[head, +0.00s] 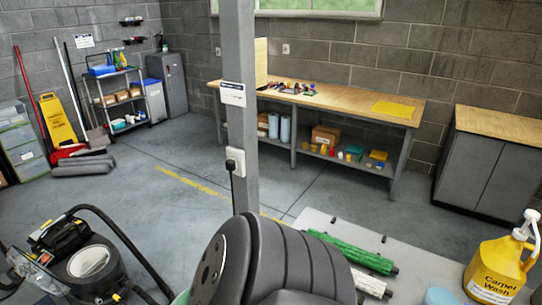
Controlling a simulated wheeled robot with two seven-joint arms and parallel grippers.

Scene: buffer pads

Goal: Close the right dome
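A black and grey floor machine (95,262) with a curved black hose stands at the lower left, cut by the bottom edge. A clear plastic cover (30,268) sits tilted at its left side. I cannot tell whether this cover is the right dome, or whether it is open or closed. A large dark grey ribbed round body fills the bottom middle and hides what lies behind it; I cannot tell what it belongs to. Neither of my grippers shows in the head view.
A grey post (239,120) with a socket stands mid-view. A workbench (340,100) lines the back wall. Open floor (150,190) lies left of the post.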

